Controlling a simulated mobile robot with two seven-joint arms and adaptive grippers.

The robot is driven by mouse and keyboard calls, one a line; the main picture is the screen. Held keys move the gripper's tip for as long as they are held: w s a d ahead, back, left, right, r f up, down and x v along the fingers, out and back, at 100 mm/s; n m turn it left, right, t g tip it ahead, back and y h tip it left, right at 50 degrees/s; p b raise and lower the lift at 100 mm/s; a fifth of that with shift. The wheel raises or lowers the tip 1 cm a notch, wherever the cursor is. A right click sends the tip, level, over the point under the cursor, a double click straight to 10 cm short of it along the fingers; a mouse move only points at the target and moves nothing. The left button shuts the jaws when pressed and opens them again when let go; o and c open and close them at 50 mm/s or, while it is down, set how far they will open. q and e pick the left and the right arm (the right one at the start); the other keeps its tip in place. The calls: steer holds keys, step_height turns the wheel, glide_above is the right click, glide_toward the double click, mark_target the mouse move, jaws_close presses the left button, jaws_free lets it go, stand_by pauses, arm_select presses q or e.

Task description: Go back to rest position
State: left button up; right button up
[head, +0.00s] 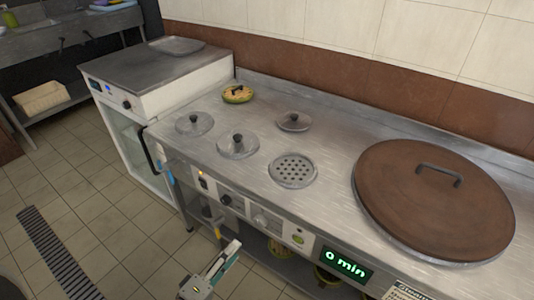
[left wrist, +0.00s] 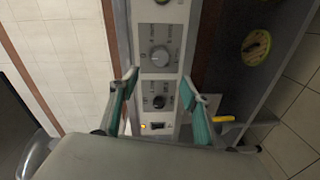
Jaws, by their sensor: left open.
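My left gripper (head: 214,268) shows at the bottom of the head view, in front of the cooker's control panel. In the left wrist view the left gripper (left wrist: 159,84) has its two green-padded fingers spread apart with nothing between them. Behind the gap are a dark knob (left wrist: 160,101) and a grey knob (left wrist: 160,56) on the panel; the fingers look apart from them, though the exact distance is hard to tell. My right gripper is in neither view.
The steel cooker top (head: 330,165) carries a large brown lid (head: 430,205), several small knobbed lids, a perforated disc (head: 293,170) and a yellow-green lid (head: 237,94). A white cabinet (head: 120,110) stands left. A display (head: 347,264) reads "0 min". Tiled floor (head: 110,225) is open at left.

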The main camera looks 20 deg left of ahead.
arm_select(q)
steer(key=shift+d, duration=0.1)
steer(key=s+d+r+m+g+h+p, duration=0.1)
steer(key=s+d+r+m+g+p, duration=0.1)
steer(key=s+d+m, duration=0.3)
steer(key=s+a+f+m+g+y+p, duration=0.3)
steer(key=s+m, duration=0.3)
steer(key=m, duration=0.5)
steer(key=shift+a+f+m+g+y, duration=0.4)
steer(key=shift+a+f, duration=0.3)
steer(key=shift+a, duration=0.2)
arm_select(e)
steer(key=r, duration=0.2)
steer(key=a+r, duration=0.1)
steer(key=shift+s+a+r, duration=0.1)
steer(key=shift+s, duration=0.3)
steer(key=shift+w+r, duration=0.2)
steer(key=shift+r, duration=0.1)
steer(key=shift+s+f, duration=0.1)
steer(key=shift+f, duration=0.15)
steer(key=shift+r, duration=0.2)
